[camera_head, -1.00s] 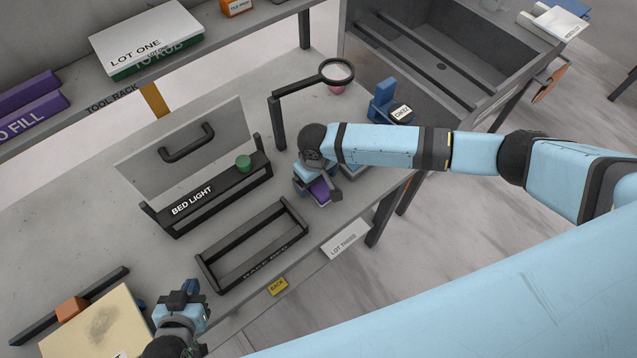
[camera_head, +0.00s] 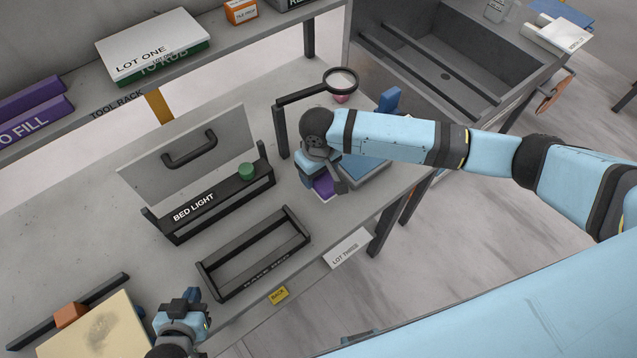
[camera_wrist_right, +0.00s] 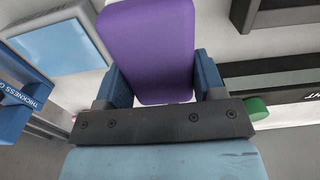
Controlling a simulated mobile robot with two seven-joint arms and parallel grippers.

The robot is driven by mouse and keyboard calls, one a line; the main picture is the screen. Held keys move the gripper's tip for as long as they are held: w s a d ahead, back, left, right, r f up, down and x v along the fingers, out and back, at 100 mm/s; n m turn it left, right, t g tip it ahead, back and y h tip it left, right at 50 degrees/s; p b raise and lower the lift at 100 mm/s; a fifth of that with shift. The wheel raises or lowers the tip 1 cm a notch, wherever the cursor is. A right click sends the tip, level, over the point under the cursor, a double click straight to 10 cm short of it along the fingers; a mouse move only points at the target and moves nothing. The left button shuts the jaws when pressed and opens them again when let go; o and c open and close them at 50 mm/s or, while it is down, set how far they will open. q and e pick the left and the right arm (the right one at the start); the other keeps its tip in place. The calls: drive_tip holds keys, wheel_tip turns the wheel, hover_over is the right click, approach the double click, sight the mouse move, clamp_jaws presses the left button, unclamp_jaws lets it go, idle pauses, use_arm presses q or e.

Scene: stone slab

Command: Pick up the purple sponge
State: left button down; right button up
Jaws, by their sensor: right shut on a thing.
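The purple sponge (camera_head: 324,184) shows below my right gripper (camera_head: 322,176) in the head view, partly hidden by the gripper and wrist. In the right wrist view the sponge (camera_wrist_right: 150,50) sits between the two blue fingers of my right gripper (camera_wrist_right: 160,82), which is shut on it. Whether the sponge touches the table is hard to tell. My left gripper (camera_head: 183,302) is at the front left of the bench, beside a cream board, with no sponge near it. Whether its fingers are open or shut is unclear.
A black rack (camera_head: 254,253) and the bed light stand (camera_head: 208,202) lie left of my right gripper. A magnifier on a post (camera_head: 340,82) stands just behind it. A blue-topped grey tray (camera_head: 368,168) is close on its right. A shelf (camera_head: 210,62) runs along the back.

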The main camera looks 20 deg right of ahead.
wheel_tip(320, 180, up, 13)
drive_tip(key=shift+b, duration=0.45)
drive_tip(key=shift+f, duration=0.1)
drive_tip(key=shift+o, duration=0.2)
drive_tip(key=shift+s, duration=0.15)
